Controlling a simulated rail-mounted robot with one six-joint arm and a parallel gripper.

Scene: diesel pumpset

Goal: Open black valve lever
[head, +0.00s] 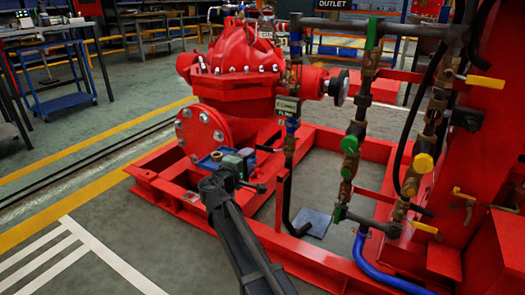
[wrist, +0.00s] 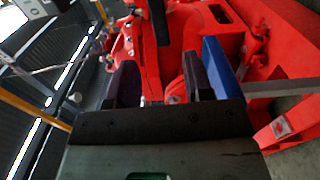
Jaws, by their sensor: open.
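A black lever (head: 267,149) sticks out to the left from the thin vertical pipe under the small label plate in the head view. My gripper (head: 238,165) is just left of and below it, in front of the red pump. In the wrist view my gripper (wrist: 155,78) shows two dark fingers standing apart, with nothing gripped between them. A dark bar (wrist: 160,22) shows at the top between and beyond the fingers; I cannot tell whether it is the lever. I see no clear contact with the lever.
The red pump (head: 238,70) stands behind my gripper on a red base frame (head: 165,190). Pipes with green and yellow valve parts (head: 350,145) stand to the right. A blue hose (head: 375,270) lies lower right. Open floor (head: 60,225) is at left.

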